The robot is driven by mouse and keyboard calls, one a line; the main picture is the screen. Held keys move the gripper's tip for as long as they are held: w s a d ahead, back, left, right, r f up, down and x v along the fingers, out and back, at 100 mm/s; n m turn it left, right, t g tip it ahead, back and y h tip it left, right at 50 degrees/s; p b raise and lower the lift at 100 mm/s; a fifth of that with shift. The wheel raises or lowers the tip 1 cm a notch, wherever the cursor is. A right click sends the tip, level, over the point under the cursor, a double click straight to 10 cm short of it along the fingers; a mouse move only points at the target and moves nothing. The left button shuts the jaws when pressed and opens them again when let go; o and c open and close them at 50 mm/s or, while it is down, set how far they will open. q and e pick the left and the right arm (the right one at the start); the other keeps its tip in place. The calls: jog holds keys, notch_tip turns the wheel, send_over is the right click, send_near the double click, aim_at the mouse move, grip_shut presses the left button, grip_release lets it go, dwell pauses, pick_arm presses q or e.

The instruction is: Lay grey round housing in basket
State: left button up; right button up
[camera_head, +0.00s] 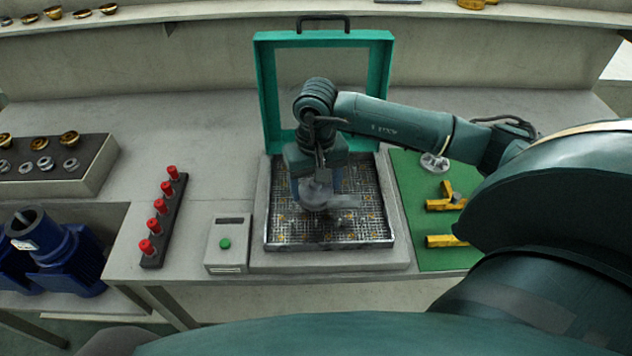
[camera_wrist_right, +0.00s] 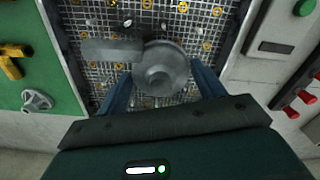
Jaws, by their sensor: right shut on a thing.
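The grey round housing (camera_wrist_right: 163,68) is in my right gripper (camera_wrist_right: 164,90), between its two blue fingers in the right wrist view. A flat grey arm of the housing sticks out to the left there. In the head view the housing (camera_head: 318,194) shows below my right gripper (camera_head: 316,186), over the mesh basket (camera_head: 290,236). The gripper is shut on it. I cannot tell whether the housing touches the basket floor. The basket is a square metal mesh tray with small yellow marks, in front of a raised green frame (camera_head: 266,95). My left gripper is not in view.
A green mat (camera_head: 421,225) right of the basket holds yellow parts (camera_head: 441,241) and a grey flanged part (camera_head: 434,162). A control box (camera_head: 229,244) with a green button and a rack of red-topped pegs (camera_head: 159,222) stand left. Blue motors (camera_head: 62,262) are at far left.

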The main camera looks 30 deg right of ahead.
jog(key=shift+f+b, duration=2.15)
